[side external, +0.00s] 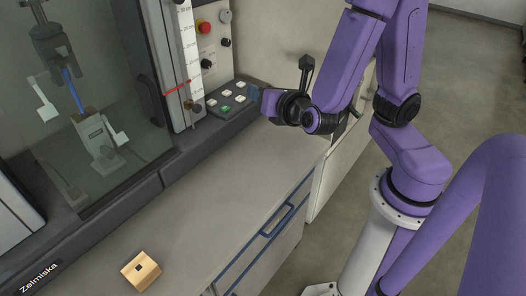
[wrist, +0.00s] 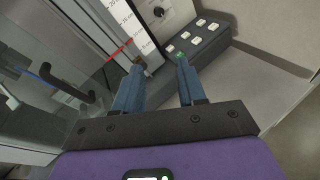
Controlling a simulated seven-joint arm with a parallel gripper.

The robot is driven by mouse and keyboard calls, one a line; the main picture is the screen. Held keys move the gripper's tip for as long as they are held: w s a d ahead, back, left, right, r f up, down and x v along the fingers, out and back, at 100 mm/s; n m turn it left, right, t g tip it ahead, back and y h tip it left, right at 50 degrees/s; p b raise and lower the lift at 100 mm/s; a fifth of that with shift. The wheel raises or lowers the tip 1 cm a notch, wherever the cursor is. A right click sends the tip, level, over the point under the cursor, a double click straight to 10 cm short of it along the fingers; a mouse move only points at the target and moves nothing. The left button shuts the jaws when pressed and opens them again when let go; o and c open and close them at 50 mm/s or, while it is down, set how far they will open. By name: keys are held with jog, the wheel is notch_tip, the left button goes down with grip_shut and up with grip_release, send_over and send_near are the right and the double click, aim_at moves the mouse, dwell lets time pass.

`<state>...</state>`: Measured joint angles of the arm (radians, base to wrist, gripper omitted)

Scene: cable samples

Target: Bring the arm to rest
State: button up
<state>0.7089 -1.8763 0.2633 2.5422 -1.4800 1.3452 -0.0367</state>
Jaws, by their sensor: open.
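My gripper (side external: 256,100) is at the end of my purple arm, in front of the machine's button panel and above the right part of the bench. In the wrist view its two blue-grey fingers (wrist: 158,88) are spread apart with nothing between them. One finger's tip overlaps the button panel (wrist: 199,42) in that view; I cannot tell how near it is. A blue cable sample (side external: 72,88) is inside the testing machine at the left, between an upper grip (side external: 50,42) and a lower grip (side external: 97,135).
A small wooden block (side external: 141,271) with a dark hole sits on the bench near the front. The bench top (side external: 215,185) is otherwise clear. A glass door (side external: 130,75) stands in front of the sample. A red knob (side external: 204,27) is above the panel. Drawers with blue handles (side external: 272,226) face the floor.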

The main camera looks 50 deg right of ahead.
jog(key=s+d+f+m+g+y, duration=0.1)
jog(key=s+d+f+m+g, duration=0.1)
jog(key=s+m+g, duration=0.4)
jog(key=s+d+f+m+g+y, duration=0.1)
jog(key=s+d+f+m+g, duration=0.1)
jog(key=s+m+g, duration=0.4)
jog(key=s+a+r+m+g+y, duration=0.1)
jog(key=s+a+m+y, duration=0.2)
jog(key=s+a, duration=0.3)
jog(key=shift+s+g+y, duration=0.3)
jog(key=shift+s+y, duration=0.5)
jog(key=shift+s, duration=0.1)
